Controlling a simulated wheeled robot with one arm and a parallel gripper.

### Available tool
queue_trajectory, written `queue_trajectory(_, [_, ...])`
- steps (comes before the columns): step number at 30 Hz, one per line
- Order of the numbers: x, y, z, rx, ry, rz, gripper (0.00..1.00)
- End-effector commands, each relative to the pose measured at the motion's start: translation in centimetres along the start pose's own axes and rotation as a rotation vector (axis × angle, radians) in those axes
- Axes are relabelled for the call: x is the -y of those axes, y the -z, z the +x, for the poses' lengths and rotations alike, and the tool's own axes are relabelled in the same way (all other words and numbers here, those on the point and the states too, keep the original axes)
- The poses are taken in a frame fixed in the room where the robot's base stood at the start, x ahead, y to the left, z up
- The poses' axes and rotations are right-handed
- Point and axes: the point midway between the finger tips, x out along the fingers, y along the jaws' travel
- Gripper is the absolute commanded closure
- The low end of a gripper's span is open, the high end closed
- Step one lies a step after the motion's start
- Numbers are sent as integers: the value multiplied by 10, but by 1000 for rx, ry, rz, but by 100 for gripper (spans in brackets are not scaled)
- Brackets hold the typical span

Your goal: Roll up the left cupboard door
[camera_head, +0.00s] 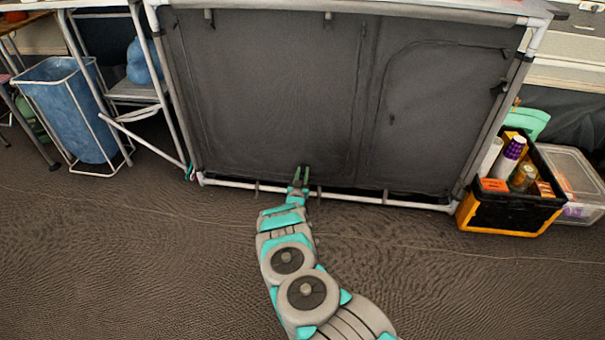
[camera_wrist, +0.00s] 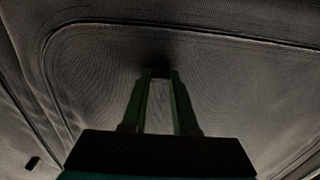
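The left cupboard door (camera_head: 265,90) is a dark grey fabric panel on a white-framed camping cupboard. It hangs down flat and unrolled in the head view. My gripper (camera_head: 301,172) is low in front of its lower edge, just above the white bottom bar. In the wrist view, dark fabric with a curved seam (camera_wrist: 180,27) fills the background. The two green fingers of my gripper (camera_wrist: 162,74) point at this fabric with a gap between them. A dark patch lies at the fingertips; I cannot tell whether they touch the fabric.
The right door (camera_head: 440,110) with an arched seam is also down. A black and yellow crate (camera_head: 505,211) of bottles stands right of the cupboard, beside a clear box (camera_head: 578,170). A blue bin bag (camera_head: 75,110) in a frame stands left. Floor in front is clear.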

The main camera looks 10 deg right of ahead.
Motion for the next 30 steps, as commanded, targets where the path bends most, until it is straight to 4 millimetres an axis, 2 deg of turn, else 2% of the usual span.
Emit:
queue_trajectory(1, [0, 0, 0, 0, 1, 0, 82])
queue_trajectory(6, [0, 0, 0, 0, 1, 0, 100])
queue_trajectory(30, [1, 0, 0, 1, 1, 0, 100])
